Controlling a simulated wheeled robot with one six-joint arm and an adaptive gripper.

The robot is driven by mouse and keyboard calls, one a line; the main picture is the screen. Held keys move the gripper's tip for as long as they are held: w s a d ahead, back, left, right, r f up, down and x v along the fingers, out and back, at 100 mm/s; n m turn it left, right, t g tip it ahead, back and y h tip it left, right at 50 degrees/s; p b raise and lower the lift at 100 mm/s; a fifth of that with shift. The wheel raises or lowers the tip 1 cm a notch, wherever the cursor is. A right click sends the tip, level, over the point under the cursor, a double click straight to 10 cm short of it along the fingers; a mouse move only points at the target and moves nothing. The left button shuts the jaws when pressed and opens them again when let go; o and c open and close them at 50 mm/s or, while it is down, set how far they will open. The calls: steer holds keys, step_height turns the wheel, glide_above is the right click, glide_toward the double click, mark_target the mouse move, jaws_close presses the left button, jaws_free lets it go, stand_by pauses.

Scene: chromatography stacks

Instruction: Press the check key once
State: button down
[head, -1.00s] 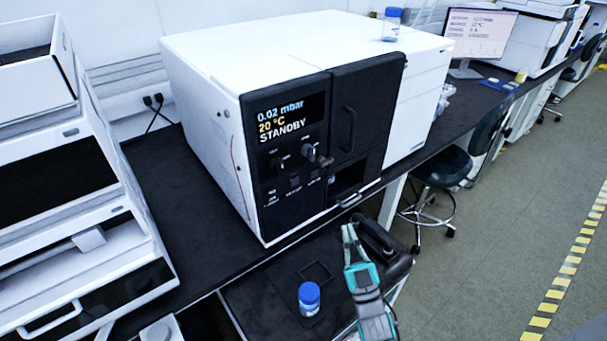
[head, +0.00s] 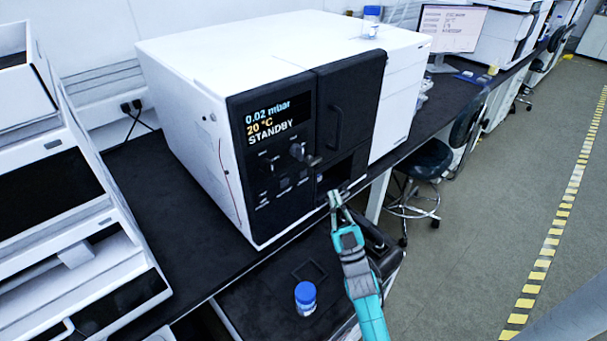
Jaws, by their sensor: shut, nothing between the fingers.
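The white and black instrument (head: 270,60) stands on the dark bench. Its screen (head: 278,116) reads 0.02 mbar, 20 °C, STANDBY. Below the screen are two knobs, and below them a row of small dark keys (head: 285,185). The key labels are too small to read, so I cannot tell which is the check key. My gripper (head: 337,198) is shut and empty. In the picture it lies to the right of and slightly below the keys, in front of the lower opening. It appears apart from the keys; whether it touches the opening's edge I cannot tell.
A blue-capped jar (head: 305,299) stands on the lower surface beside a dark square frame (head: 309,271). Another blue-capped bottle (head: 371,22) stands on top of the instrument. A white stack (head: 60,200) is on the left. A stool (head: 425,165) stands right of the bench.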

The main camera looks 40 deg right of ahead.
steer(key=shift+w+a, duration=0.15)
steer(key=shift+w, duration=3.85)
steer(key=shift+w, duration=0.1)
steer(key=shift+w, duration=0.3)
steer(key=shift+w, duration=0.35)
steer(key=shift+s, duration=0.8)
steer(key=s, duration=0.5)
